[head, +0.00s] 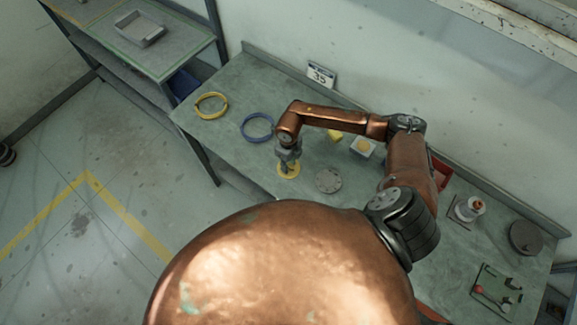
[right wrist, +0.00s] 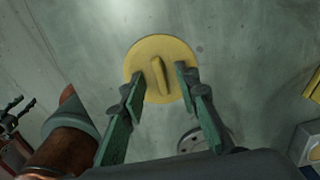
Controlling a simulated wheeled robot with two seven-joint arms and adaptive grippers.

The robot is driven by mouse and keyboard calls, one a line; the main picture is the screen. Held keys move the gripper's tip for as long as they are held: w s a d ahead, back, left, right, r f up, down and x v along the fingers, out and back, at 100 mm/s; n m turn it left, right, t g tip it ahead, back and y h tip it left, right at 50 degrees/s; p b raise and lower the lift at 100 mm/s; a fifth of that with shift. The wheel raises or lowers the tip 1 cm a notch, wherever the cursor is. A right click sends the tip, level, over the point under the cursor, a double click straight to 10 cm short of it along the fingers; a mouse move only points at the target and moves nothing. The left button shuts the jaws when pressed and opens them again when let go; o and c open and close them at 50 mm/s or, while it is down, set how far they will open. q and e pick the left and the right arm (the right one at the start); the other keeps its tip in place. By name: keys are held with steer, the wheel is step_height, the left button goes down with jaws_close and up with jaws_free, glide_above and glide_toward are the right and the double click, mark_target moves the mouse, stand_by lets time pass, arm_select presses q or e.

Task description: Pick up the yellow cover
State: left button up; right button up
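The yellow cover (head: 288,170) is a flat round disc lying on the green-grey bench. In the right wrist view the cover (right wrist: 143,54) shows a raised bar-shaped handle (right wrist: 159,76) across its middle. My right gripper (head: 288,163) is right over the cover, pointing down. In the right wrist view the right gripper (right wrist: 158,84) is open, with one finger on each side of the handle and a gap to it on both sides. I cannot tell whether the fingertips touch the disc. My left gripper is not in the head view.
A yellow ring (head: 198,110) and a blue ring (head: 243,132) lie to the left on the bench. A grey flanged disc (head: 328,181) lies just right of the cover. A small yellow piece (head: 334,135) and a pale box (head: 362,153) stand behind. The bench (head: 235,90) is clear at the back left.

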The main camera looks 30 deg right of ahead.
steer(key=shift+f, duration=0.15)
jaws_close()
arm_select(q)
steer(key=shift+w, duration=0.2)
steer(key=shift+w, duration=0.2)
